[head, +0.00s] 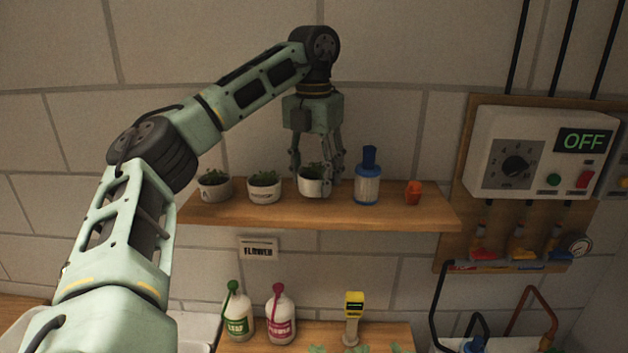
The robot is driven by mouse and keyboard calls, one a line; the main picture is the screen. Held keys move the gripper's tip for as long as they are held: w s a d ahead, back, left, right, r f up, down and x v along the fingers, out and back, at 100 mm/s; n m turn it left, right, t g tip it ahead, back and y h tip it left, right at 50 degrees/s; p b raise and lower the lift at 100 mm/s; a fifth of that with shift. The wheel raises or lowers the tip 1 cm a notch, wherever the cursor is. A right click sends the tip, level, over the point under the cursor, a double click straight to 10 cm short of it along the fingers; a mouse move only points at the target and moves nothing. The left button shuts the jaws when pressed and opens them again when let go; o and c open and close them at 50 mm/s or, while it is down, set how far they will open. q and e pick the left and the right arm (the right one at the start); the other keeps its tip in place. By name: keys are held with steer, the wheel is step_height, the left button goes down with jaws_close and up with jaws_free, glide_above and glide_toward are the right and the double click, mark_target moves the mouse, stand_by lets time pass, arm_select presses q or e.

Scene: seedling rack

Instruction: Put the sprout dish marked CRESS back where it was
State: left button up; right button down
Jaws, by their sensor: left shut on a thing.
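Several small white sprout dishes are on the wooden wall shelf (400,215). The left dish (214,190) and the middle dish (263,192) hold green sprouts and dark soil; their markings are too small to read surely. My left gripper (315,180) points down over the shelf and is shut on the third dish (312,187), whose sprouts show between the fingers. This dish is upright at shelf level. I cannot tell whether it touches the board, and its marking is hidden or unreadable. My right gripper is not in view.
A blue-capped bottle (368,182) stands close to the right of my left gripper, then a small orange pot (413,192). A FLOWER sign (258,249) hangs below the shelf. A control box (541,152) reads OFF. The shelf's right end is clear.

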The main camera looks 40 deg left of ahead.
mark_target(314, 172)
arm_select(q)
steer(key=shift+f, duration=0.7)
steer(key=shift+w+a+f, duration=0.25)
steer(key=shift+w, duration=0.05)
steer(key=shift+s, duration=0.1)
steer(key=shift+d+f, duration=0.1)
steer(key=o, duration=1.4)
steer(key=shift+c, duration=0.2)
step_height(314, 172, up, 12)
steer(key=shift+r, duration=0.2)
